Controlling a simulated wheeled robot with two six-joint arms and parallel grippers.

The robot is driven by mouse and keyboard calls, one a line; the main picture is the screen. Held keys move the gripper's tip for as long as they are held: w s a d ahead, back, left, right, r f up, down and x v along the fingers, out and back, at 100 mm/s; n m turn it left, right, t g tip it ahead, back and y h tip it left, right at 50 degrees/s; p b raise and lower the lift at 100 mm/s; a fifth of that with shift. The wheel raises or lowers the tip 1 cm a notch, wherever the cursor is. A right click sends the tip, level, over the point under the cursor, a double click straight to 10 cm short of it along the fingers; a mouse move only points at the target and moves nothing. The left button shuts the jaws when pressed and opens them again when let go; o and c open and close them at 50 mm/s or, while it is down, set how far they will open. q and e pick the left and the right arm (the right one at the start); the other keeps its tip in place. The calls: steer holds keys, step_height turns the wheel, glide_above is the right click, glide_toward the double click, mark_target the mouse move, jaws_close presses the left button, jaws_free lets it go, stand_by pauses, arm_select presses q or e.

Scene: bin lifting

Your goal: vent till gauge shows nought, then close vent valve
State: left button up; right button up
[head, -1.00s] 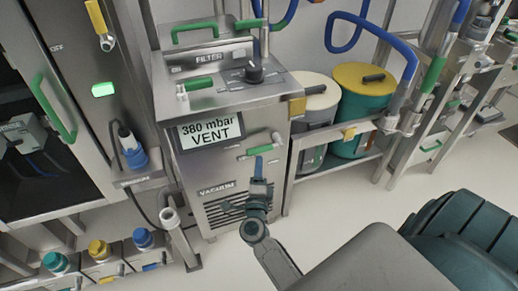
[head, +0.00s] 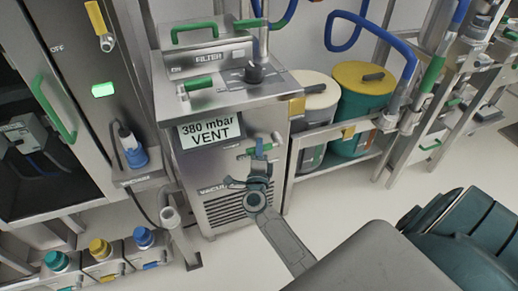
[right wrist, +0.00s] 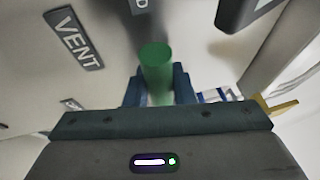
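The cabinet's gauge display (head: 209,131) reads "380 mbar VENT" in the head view. The green vent valve handle (head: 269,147) is on the front panel, right of and slightly below the display. My right gripper (head: 259,153) is at this handle and partly covers it. In the right wrist view the green handle (right wrist: 155,68) stands between the two blue fingers of my right gripper (right wrist: 158,88). The fingers look very near its sides; whether they press on it is unclear. A "VENT" label (right wrist: 76,38) is left of it. My left gripper is out of view.
A green handle (head: 198,83) by the "FILTER" label and a black knob (head: 254,71) are on the cabinet top. White (head: 314,100) and green (head: 362,105) drums stand on a rack to the right. A glass-doored cabinet is left. Floor (head: 350,205) in front is clear.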

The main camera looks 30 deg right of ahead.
jaws_close()
steer(key=shift+f, duration=0.1)
steer(key=shift+f+n, duration=0.1)
steer(key=shift+n, duration=0.2)
steer(key=shift+f+n+t+b, duration=0.3)
steer(key=shift+f+n+b, duration=0.1)
steer(key=shift+n+b, duration=0.1)
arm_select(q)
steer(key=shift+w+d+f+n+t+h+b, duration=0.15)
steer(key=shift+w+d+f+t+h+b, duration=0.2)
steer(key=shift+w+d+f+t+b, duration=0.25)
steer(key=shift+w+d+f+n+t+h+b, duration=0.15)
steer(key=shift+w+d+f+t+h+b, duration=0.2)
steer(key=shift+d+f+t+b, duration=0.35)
arm_select(e)
steer(key=shift+s+d+f+n+t+y, duration=0.3)
steer(key=shift+d+f+n+t+y, duration=1.2)
steer(key=shift+n, duration=2.5)
steer(key=shift+s+d+f+n+t+y, duration=0.35)
steer(key=shift+d+f+n+y, duration=0.4)
steer(key=shift+n+y, duration=2.35)
steer(key=shift+s+d+f+n+t+y, duration=0.25)
steer(key=shift+d+f+n+t+y, duration=0.9)
steer(key=shift+n, duration=3.75)
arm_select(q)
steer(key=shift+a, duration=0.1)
arm_select(e)
steer(key=shift+d+r+h, duration=0.2)
steer(key=shift+r+h, duration=0.05)
